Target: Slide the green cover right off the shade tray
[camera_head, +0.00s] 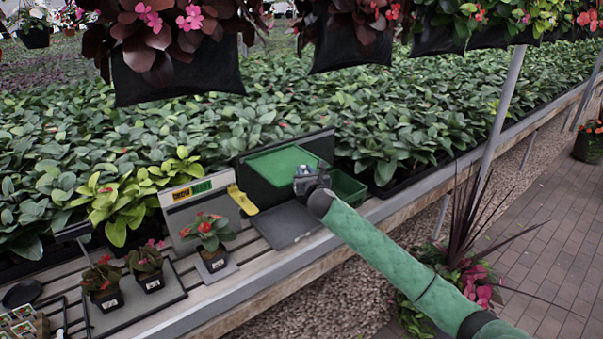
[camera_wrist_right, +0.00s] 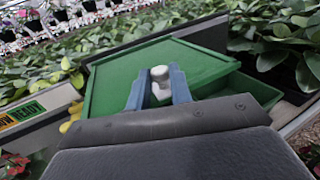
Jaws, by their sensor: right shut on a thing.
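The green cover (camera_head: 282,162) lies on the shade tray (camera_head: 352,190), a dark green tray on the bench. The cover sits over the left part of the tray, and the tray's right part is open. In the right wrist view the cover (camera_wrist_right: 140,72) is a flat green panel with a raised rim, turned at an angle to the tray (camera_wrist_right: 252,86). My right gripper (camera_head: 308,172) is shut on the cover's pale knob (camera_wrist_right: 160,78), with a blue finger on each side. My left gripper is not in view.
A dark panel (camera_head: 318,143) stands behind the tray. A grey mat (camera_head: 290,226) lies in front. Dense foliage fills the back. The bench's front edge is close.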

